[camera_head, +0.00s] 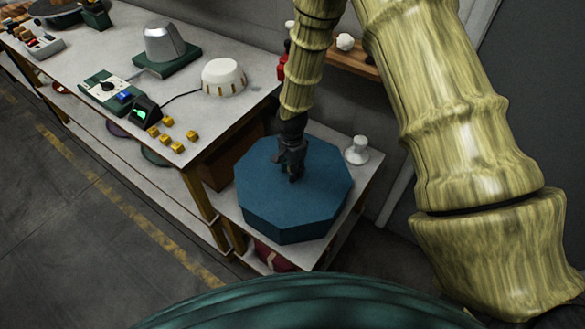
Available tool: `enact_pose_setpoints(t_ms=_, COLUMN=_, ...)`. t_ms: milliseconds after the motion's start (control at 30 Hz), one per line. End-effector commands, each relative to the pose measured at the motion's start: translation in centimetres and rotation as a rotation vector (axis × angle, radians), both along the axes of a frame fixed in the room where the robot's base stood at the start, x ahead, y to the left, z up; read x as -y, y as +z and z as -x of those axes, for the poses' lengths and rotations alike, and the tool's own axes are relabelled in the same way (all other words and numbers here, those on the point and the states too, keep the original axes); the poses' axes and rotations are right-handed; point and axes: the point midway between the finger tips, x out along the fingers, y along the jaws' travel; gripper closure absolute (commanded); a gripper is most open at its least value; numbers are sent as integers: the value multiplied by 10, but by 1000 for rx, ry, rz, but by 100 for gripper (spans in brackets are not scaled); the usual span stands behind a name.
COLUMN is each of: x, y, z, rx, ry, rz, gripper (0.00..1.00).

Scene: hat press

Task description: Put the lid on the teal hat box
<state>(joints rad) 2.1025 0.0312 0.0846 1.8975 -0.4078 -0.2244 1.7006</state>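The teal-blue octagonal hat box (262,217) stands on a low white side table to the right of the long workbench. Its top shows as a closed, flat teal surface (322,180). I cannot make out a seam, so I cannot tell the lid from the box. My gripper (291,176) is dark and points down at the middle of this top, touching it or just above it. Its fingers blend together, and whatever is between them is hidden.
The side table (346,201) also bears a small white spool-shaped object (357,150) behind the box. The long workbench (215,115) holds a white round block (223,76), a grey hat form (164,42), a green control box (103,90) and several yellow cubes (178,147). Open floor lies left.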

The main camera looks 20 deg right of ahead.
Motion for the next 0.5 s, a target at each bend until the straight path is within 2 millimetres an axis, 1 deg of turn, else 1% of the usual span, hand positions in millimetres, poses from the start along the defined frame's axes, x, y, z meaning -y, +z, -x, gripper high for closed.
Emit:
enact_pose_setpoints(t_ms=33, x=0, y=0, z=0, rx=0, ry=0, rz=0, gripper=55)
enact_pose_setpoints(t_ms=67, x=0, y=0, z=0, rx=0, ry=0, rz=0, gripper=49)
enact_pose_setpoints(t_ms=100, x=0, y=0, z=0, rx=0, ry=0, rz=0, gripper=48)
enact_pose_setpoints(t_ms=367, x=0, y=0, z=0, rx=0, ry=0, rz=0, gripper=48)
enact_pose_setpoints(t_ms=500, x=0, y=6, z=0, rx=1, ry=0, rz=0, gripper=48)
